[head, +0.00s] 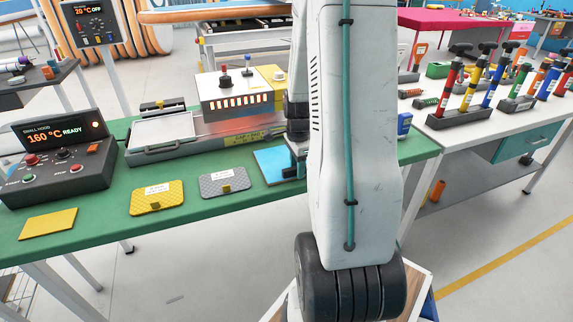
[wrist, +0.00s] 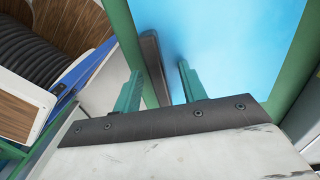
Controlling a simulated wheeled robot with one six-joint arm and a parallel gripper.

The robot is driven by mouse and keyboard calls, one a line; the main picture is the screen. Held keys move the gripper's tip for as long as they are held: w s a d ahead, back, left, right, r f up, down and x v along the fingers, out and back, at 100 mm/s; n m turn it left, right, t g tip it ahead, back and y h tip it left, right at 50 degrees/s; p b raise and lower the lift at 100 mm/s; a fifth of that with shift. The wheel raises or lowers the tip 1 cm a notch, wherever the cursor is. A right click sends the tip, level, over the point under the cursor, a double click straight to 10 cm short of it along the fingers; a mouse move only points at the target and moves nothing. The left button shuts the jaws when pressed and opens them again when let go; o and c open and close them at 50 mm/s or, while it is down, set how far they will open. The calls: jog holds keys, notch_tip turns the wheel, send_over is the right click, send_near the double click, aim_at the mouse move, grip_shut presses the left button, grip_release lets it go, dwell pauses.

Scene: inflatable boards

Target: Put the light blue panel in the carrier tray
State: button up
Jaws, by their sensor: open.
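The light blue panel (head: 274,166) lies flat on the green bench, partly hidden behind my arm in the head view. It fills much of the wrist view (wrist: 235,50), with a dark bar (wrist: 154,62) along its near edge. My gripper (wrist: 160,84) is open, its two green fingers on either side of that bar and the panel's edge; I cannot tell whether they touch. In the head view my gripper (head: 297,168) is mostly hidden by my arm. What looks like the carrier tray (head: 150,155), grey-rimmed with a pale inside, sits empty at the machine's left.
A yellow panel (head: 157,197) and a grey panel (head: 224,181), both labelled, lie left of the blue one. A plain yellow sheet (head: 48,223) and a control box (head: 62,155) reading 160 °C READY are at far left. The machine (head: 233,92) stands behind.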

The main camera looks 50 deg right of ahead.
grip_shut()
jog(key=shift+r, duration=0.15)
